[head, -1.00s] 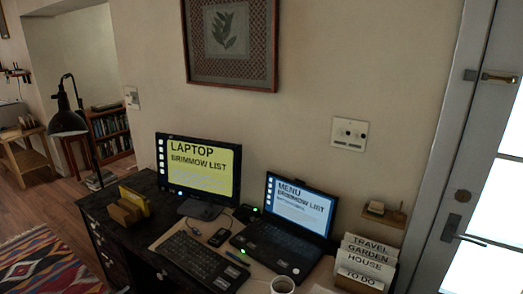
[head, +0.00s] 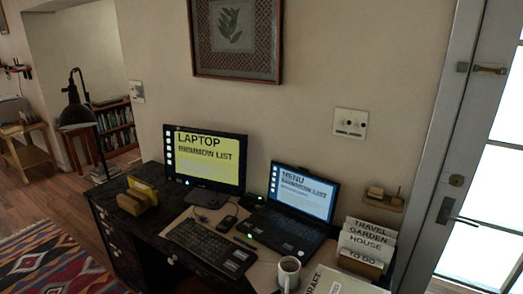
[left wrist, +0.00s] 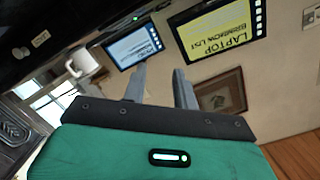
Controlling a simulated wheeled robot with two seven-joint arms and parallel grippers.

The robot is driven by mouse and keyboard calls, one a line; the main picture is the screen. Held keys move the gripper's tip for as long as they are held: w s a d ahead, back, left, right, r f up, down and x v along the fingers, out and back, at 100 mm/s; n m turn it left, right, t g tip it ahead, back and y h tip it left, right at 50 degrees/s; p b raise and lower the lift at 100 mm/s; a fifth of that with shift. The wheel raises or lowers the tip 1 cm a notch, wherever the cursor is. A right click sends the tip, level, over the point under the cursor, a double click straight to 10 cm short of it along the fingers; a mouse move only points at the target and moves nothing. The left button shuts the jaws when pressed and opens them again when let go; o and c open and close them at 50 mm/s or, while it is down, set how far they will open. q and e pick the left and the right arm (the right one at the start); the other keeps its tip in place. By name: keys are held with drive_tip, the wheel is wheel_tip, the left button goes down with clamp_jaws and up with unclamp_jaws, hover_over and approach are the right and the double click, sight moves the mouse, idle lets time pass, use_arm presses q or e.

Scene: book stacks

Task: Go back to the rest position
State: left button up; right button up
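My left gripper (left wrist: 160,88) shows in the left wrist view, with two grey fingers apart and nothing between them. Beyond the fingers that tilted view shows the yellow-screened monitor (left wrist: 212,35), the laptop (left wrist: 133,44) and the white mug (left wrist: 83,62). Neither gripper shows in the head view. My right gripper is in no view.
In the head view, a dark desk (head: 151,224) holds the monitor (head: 205,159), laptop (head: 300,196), keyboard (head: 208,245), mug (head: 289,272) and a file box (head: 361,264). A black lamp (head: 77,112) stands left. A door (head: 452,180) is right. Patterned rug (head: 50,262) covers floor at left.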

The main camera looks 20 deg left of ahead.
use_arm(q)
drive_tip(key=s+d+f+n+g+y, duration=0.1)
drive_tip(key=s+d+n+g+y, duration=0.2)
drive_tip(key=d, duration=0.6)
drive_tip(key=s+d+f+n+g, duration=0.2)
drive_tip(key=s+d+g, duration=0.15)
drive_tip(key=d, duration=0.65)
drive_tip(key=s+d+r+n+g, duration=0.1)
drive_tip(key=s+d+r+g, duration=0.2)
drive_tip(key=s+d+r, duration=0.35)
drive_tip(key=s+d+r+n+g, duration=0.2)
drive_tip(key=s+d+r+g, duration=0.15)
drive_tip(key=s, duration=0.65)
wheel_tip(320, 180, down, 39)
drive_tip(key=s+g+b, duration=0.1)
drive_tip(key=s+b, duration=0.1)
drive_tip(key=b, duration=0.4)
drive_tip(key=s+a+f+b, duration=0.1)
drive_tip(key=s+f+b, duration=0.1)
drive_tip(key=s+f, duration=0.7)
drive_tip(key=s+a+f+g+b, duration=0.1)
drive_tip(key=s+a+f+b, duration=0.1)
drive_tip(key=s+f, duration=0.7)
wheel_tip(320, 180, down, 5)
drive_tip(key=shift+f+m+b, duration=0.15)
drive_tip(key=shift+m+b, duration=0.25)
drive_tip(key=shift+b, duration=0.25)
